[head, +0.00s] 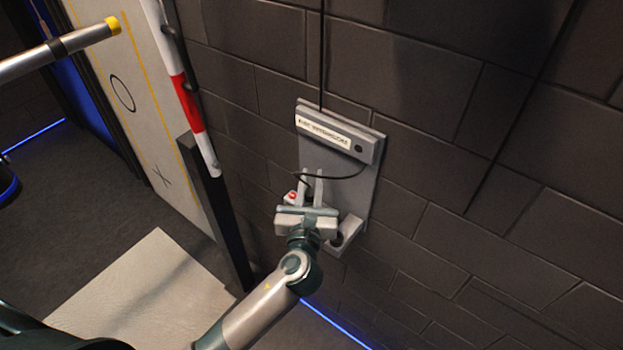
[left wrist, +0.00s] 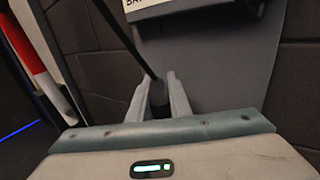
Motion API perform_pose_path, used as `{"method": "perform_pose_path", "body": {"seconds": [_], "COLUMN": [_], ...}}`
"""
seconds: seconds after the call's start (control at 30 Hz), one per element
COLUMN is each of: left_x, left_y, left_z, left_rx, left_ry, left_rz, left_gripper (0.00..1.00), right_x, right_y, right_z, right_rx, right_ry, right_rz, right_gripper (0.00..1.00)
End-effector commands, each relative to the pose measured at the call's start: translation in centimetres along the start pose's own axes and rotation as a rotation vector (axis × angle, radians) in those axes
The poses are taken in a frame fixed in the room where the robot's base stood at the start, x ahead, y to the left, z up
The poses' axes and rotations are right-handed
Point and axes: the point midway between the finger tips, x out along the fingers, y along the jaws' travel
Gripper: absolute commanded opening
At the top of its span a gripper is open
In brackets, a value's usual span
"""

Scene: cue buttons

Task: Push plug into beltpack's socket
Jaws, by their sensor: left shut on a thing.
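My left gripper (head: 311,188) is in front of a grey wall panel (head: 338,188), with its fingers pointing up along it. In the left wrist view the two fingers (left wrist: 160,98) are closed around a dark plug (left wrist: 158,100), with a black cable running up from it. In the head view the plug is mostly hidden between the fingers. A labelled grey box (head: 338,137) at the panel's top has a dark round hole (head: 358,148) at its right end. I cannot tell which part is the beltpack. The plug is below the box, apart from that hole.
A grey holder (head: 345,236) with a dark round opening sits at the panel's bottom right. A small red knob (head: 292,196) shows left of the fingers. A red-and-white pole (head: 187,95) and dark post (head: 216,205) stand left. The brick wall right of the panel is clear.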

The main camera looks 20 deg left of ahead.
Motion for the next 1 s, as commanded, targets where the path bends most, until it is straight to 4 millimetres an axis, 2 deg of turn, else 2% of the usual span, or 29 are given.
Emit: {"method": "perform_pose_path", "body": {"seconds": [0.13,0.17,0.23,0.27,0.67,0.87,1.0], "left_x": [0.0,0.0,0.0,0.0,-0.3,-1.9,-4.1], "left_y": [0.0,0.0,0.0,0.0,0.0,0.0,0.0], "left_z": [0.0,0.0,0.0,0.0,-0.1,-0.3,-0.3], "left_rx": [-0.001,-0.001,-0.001,-0.001,-0.001,-0.003,-0.002], "left_ry": [0.0,0.0,0.0,0.0,0.001,0.002,0.001], "left_rz": [0.0,0.0,0.0,0.0,0.0,0.0,-0.001], "left_gripper": [0.0,0.2,0.37,0.39,0.39,0.39,0.39], "right_x": [0.0,0.0,0.0,0.0,0.1,0.7,1.4], "right_y": [0.0,0.0,0.0,0.0,0.0,0.0,0.0], "right_z": [0.0,0.0,0.0,0.0,0.0,0.1,0.1], "right_rx": [0.0,0.0,0.0,0.0,0.0,0.0,0.0], "right_ry": [0.0,0.0,0.0,0.0,0.0,0.0,0.0], "right_rz": [0.0,0.0,0.0,0.0,0.0,0.0,0.0], "right_gripper": [0.31,0.31,0.31,0.31,0.31,0.31,0.31]}}
